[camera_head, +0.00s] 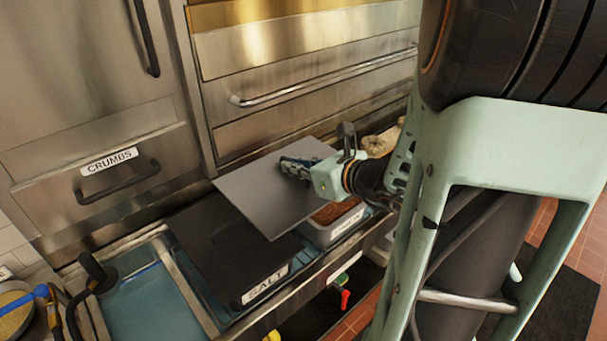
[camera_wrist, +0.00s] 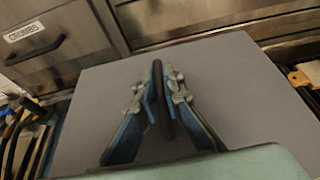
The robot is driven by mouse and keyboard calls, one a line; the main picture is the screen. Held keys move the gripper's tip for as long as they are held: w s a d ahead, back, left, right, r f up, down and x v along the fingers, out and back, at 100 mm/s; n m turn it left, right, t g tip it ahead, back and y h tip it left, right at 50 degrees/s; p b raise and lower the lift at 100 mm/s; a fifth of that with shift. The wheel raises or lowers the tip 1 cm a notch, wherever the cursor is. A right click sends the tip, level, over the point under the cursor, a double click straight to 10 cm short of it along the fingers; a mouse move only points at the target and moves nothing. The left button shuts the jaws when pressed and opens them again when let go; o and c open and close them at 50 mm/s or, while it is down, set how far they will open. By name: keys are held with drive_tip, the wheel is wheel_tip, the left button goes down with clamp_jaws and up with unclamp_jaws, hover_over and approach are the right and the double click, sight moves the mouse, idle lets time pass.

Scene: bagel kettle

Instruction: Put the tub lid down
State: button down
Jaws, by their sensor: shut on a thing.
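The tub lid is a flat grey panel (camera_head: 262,192) with a dark handle (camera_wrist: 159,90) standing up from its middle. In the wrist view the lid (camera_wrist: 225,80) fills most of the picture. My gripper (camera_wrist: 160,75) is shut on the handle, one finger on each side of it. In the head view my gripper (camera_head: 290,168) is at the lid's upper right part. The lid is above the counter, overlapping a dark lid labelled SALT (camera_head: 215,232) and a tub of brown contents (camera_head: 335,213). Whether the grey lid touches either one cannot be told.
A blue basin (camera_head: 150,300) lies left of the SALT tub. Steel drawers, one labelled CRUMBS (camera_head: 110,161), stand behind the counter. A red-handled valve (camera_head: 345,298) is below the front edge. Bagel-like food (camera_head: 382,142) sits at the right.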

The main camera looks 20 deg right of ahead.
sight(310, 157)
drive_tip(key=shift+w+r, duration=0.15)
drive_tip(key=shift+w, duration=0.05)
drive_tip(key=shift+w+d, duration=0.25)
drive_tip(key=shift+w, duration=0.05)
drive_tip(key=w+d+f, duration=0.1)
drive_tip(key=d, duration=0.1)
drive_tip(key=w+d+f, duration=0.1)
drive_tip(key=w, duration=0.1)
drive_tip(key=w+d+f+b, duration=0.1)
drive_tip(key=w+d, duration=0.1)
drive_tip(key=shift+w+d+f, duration=0.25)
drive_tip(key=shift+d+f, duration=0.05)
drive_tip(key=shift+f, duration=0.1)
drive_tip(key=shift+w+d+f+b, duration=0.65)
drive_tip(key=shift+f+b, duration=0.1)
drive_tip(key=shift+f, duration=0.75)
drive_tip(key=shift+w+d+f+b, duration=0.65)
drive_tip(key=shift+f+b, duration=0.15)
drive_tip(key=shift+f, duration=0.7)
drive_tip(key=shift+w+d+f+b, duration=0.55)
drive_tip(key=shift+w+f+b, duration=0.15)
drive_tip(key=shift+f, duration=0.8)
drive_tip(key=shift+f, duration=0.2)
drive_tip(key=c, duration=2.1)
unclamp_jaws()
drive_tip(key=shift+s, duration=0.1)
